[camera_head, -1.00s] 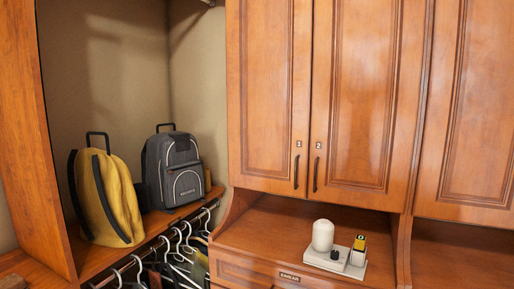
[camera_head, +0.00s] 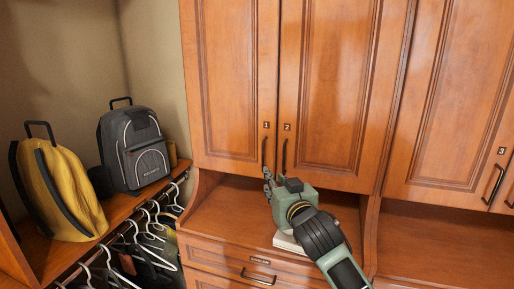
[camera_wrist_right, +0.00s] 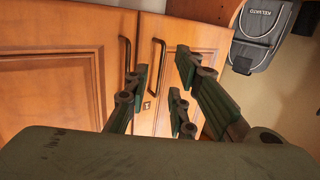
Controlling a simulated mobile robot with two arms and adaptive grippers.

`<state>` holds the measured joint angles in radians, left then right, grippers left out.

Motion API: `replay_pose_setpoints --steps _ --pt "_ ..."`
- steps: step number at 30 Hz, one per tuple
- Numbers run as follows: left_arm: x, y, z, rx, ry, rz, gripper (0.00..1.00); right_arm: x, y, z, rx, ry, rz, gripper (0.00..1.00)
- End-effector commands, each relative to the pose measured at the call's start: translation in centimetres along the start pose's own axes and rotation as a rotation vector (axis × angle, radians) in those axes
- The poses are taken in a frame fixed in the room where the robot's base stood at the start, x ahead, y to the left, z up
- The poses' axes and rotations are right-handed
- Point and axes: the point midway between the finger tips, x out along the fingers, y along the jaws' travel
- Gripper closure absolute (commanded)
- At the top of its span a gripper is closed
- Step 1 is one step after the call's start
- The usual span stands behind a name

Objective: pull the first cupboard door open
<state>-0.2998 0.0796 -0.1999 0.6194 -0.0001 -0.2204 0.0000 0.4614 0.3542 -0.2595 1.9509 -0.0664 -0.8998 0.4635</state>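The first cupboard door (camera_head: 228,85), labelled 1, is shut flush beside door 2 (camera_head: 330,85). Its dark vertical bar handle (camera_head: 264,152) is at the lower right edge, close to the handle of door 2 (camera_head: 284,156). My right gripper (camera_head: 268,180) is just below and in front of these handles, fingers pointing up. In the right wrist view its fingers (camera_wrist_right: 163,66) are spread with nothing held. The door 1 handle (camera_wrist_right: 157,62) appears between them, beyond the tips; I cannot tell whether they touch it. My left gripper is not in view.
A counter (camera_head: 225,210) with drawers is below the doors; a white object (camera_head: 286,243) on it is mostly hidden by my right arm. Door 3 (camera_head: 460,90) is at right. A yellow bag (camera_head: 62,195) and grey backpack (camera_head: 137,150) stand on the left shelf above hangers (camera_head: 150,225).

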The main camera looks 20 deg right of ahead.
Motion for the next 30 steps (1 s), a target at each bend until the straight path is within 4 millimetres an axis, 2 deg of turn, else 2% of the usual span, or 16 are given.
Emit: replay_pose_setpoints --steps 1,3,6,11,21,30 --pt "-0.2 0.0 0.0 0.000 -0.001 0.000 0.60 0.2 0.1 -2.3 0.003 0.039 -0.001 0.78" --pt "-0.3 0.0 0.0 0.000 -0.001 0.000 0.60 0.4 0.2 -4.1 0.008 0.072 -0.003 0.78" --pt "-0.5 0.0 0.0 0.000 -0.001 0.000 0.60 0.7 0.2 -5.2 0.012 0.091 -0.004 0.78" --pt "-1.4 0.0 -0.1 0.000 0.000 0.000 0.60 2.2 0.2 -5.5 0.014 0.090 -0.004 0.78" --pt "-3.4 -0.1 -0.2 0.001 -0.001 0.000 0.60 6.8 0.2 -5.9 0.013 0.090 -0.003 0.78" --pt "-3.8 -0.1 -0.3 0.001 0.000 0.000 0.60 8.2 0.2 -5.8 0.013 0.090 -0.005 0.78"
